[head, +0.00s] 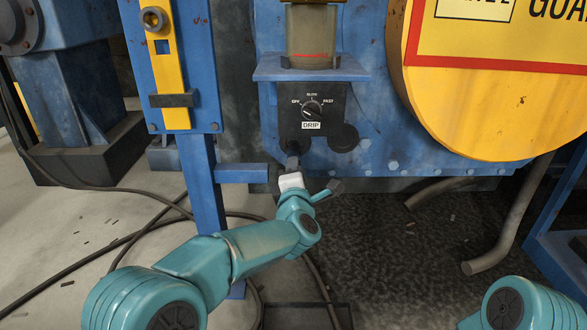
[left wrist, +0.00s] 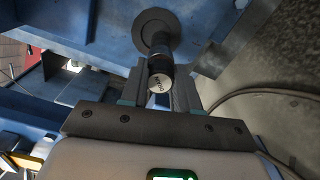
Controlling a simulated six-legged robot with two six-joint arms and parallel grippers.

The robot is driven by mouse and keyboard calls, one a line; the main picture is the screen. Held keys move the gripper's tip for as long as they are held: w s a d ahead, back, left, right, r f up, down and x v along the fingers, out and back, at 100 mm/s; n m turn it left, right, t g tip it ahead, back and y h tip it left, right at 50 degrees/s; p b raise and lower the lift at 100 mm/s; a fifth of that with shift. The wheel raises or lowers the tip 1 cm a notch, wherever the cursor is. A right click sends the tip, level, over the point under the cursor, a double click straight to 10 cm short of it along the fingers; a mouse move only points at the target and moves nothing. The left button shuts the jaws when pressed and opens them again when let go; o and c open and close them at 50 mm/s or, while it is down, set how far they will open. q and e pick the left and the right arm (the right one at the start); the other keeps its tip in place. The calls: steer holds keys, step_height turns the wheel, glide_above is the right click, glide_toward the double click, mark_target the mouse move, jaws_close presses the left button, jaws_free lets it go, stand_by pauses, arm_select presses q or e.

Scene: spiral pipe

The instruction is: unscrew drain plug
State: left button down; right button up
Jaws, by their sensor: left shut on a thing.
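The drain plug shows in the left wrist view as a dark cylindrical fitting with a pale, lettered end face (left wrist: 161,84). It sticks out of a round dark flange (left wrist: 152,28) on the blue machine. My left gripper (left wrist: 160,80) has one finger on each side of the plug and is shut on it. In the head view my left gripper (head: 291,166) reaches up under the drip control panel (head: 311,112), and the plug is mostly hidden there. My right gripper is not in view; only a teal part of my right arm shows at the lower right.
A dial marked DRIP (head: 312,109) sits below a blue shelf (head: 310,69) holding a cup-like reservoir (head: 312,38). A blue post (head: 205,185) stands left of my left gripper. A large yellow guard (head: 490,95) is at the right. Dark cables (head: 150,230) lie on the floor.

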arm_select(q)
steer(key=n, duration=0.9)
steer(key=shift+r, duration=0.15)
steer(key=c, duration=1)
jaws_free()
steer(key=shift+c, duration=0.2)
